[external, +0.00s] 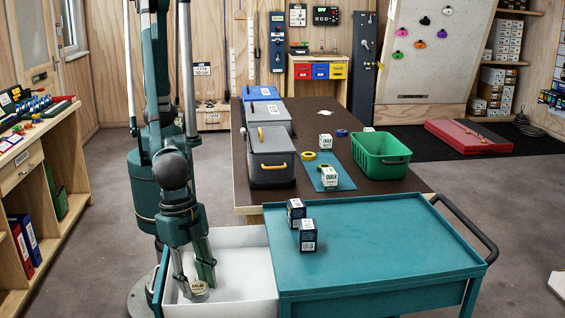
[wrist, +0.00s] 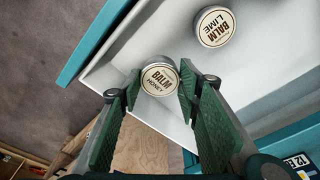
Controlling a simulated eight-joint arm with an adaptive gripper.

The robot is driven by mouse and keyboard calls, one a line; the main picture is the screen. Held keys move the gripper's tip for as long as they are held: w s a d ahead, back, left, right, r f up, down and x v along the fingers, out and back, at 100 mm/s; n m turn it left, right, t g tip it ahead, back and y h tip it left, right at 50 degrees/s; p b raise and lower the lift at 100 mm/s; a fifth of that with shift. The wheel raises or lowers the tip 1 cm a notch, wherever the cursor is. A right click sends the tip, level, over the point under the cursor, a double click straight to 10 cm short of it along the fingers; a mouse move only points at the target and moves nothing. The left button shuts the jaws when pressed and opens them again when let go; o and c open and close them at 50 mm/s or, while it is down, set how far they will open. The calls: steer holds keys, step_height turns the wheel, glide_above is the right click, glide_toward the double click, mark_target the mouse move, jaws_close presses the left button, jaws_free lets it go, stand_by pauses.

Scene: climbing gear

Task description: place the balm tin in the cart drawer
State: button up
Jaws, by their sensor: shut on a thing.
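The honey balm tin (wrist: 160,76), round with a cream label and metal rim, sits between the fingertips of my gripper (wrist: 157,88) in the wrist view. My gripper is shut on it. A second tin, labelled lime (wrist: 215,27), lies on the white drawer floor, apart from my fingers. In the external view my gripper (external: 194,284) points down inside the open white drawer (external: 245,262) of the teal cart (external: 380,240). A tin shows low at the fingertips there. I cannot tell whether the held tin touches the drawer floor.
Two dark boxes (external: 307,236) stand on the cart top near the drawer. Behind is a dark table with a grey toolbox (external: 270,160), chalk boxes (external: 329,178) and a green basket (external: 381,155). Most of the cart top is clear.

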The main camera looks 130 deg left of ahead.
mark_target(196, 286)
steer(key=shift+f+b, duration=0.45)
steer(key=shift+f, duration=1.45)
steer(key=shift+f, duration=0.15)
steer(key=o, duration=0.9)
steer(key=r, duration=0.4)
steer(key=s+r+p, duration=0.1)
steer(key=r, duration=0.3)
steer(key=r+p, duration=0.1)
steer(key=r, duration=0.3)
steer(key=shift+s+r, duration=0.15)
steer(key=shift+s, duration=0.25)
